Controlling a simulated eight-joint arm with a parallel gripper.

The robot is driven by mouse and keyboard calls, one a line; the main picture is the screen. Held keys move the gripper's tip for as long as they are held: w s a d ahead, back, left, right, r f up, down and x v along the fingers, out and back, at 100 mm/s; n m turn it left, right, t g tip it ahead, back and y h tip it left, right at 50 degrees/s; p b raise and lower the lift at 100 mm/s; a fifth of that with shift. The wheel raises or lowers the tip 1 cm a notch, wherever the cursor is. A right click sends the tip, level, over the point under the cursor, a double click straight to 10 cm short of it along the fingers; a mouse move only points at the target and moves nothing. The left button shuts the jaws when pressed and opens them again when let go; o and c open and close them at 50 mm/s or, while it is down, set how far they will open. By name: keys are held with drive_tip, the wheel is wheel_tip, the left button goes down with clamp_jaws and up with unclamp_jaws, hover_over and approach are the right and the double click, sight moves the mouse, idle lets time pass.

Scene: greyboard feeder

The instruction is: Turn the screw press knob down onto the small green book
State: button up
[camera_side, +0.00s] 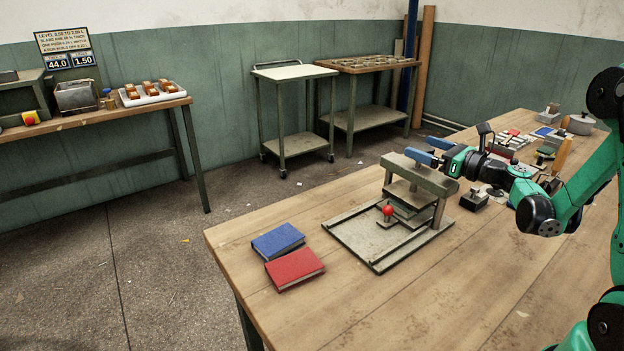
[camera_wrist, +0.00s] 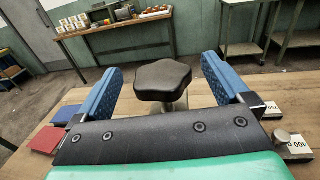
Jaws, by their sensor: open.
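The screw press (camera_side: 432,179) stands on the wooden bench, its crossbeam above a plate and a flat base. Its black lobed knob (camera_wrist: 162,82) shows in the wrist view between my two blue fingers, with a visible gap on each side. My gripper (camera_side: 424,150) is open at the top of the press, reaching in from the right. In the side view I cannot make out the knob by the fingers. The small green book is not clear; something greenish lies low in the press, partly hidden by the frame.
A blue book (camera_side: 278,241) and a red book (camera_side: 294,268) lie left of the press. Weights (camera_wrist: 296,146), a pot (camera_side: 580,124) and several small items crowd the bench's far right. The front of the bench is clear.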

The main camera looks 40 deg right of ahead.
drive_tip(key=shift+w+a, duration=0.1)
drive_tip(key=shift+w, duration=0.65)
drive_tip(key=c, duration=1.3)
